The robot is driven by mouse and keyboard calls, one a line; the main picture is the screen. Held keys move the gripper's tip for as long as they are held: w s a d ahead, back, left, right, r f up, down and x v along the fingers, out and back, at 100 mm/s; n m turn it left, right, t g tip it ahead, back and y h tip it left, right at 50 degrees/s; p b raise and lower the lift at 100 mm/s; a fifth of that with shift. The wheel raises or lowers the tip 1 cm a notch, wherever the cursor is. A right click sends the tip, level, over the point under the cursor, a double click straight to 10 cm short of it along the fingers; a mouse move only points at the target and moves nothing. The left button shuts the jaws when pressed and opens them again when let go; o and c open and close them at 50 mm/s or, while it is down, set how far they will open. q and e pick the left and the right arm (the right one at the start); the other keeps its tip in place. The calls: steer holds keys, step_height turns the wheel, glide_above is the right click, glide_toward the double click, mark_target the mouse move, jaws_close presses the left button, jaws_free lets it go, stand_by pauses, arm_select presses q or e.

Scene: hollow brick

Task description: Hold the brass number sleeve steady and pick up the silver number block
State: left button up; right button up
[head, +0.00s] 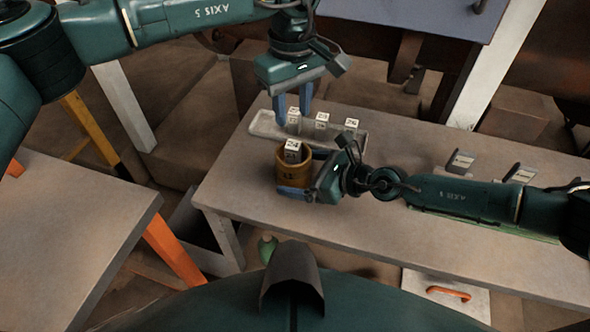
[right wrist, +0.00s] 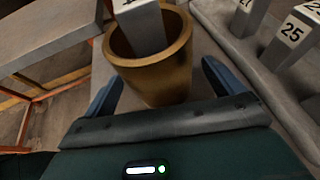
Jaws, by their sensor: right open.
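The brass sleeve (head: 292,172) stands on the table with a silver number block (head: 293,148) sticking out of its top. In the right wrist view the sleeve (right wrist: 160,75) holds the block (right wrist: 143,32), which looks tilted. My right gripper (head: 308,175) is open, with one finger on each side of the sleeve; gaps show in the right wrist view (right wrist: 163,85). My left gripper (head: 293,112) points down over the tray, its fingers open on either side of another silver number block (head: 293,117). Contact with that block cannot be told.
A pale tray (head: 265,124) behind the sleeve holds more number blocks (head: 321,120), (head: 351,125). Two dark holders with pale labels (head: 460,162), (head: 520,173) stand at the right of the table. Another table (head: 70,225) is at the left, across a gap.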

steer(key=shift+x, duration=1.05)
steer(key=shift+c, duration=0.5)
steer(key=c, duration=1.3)
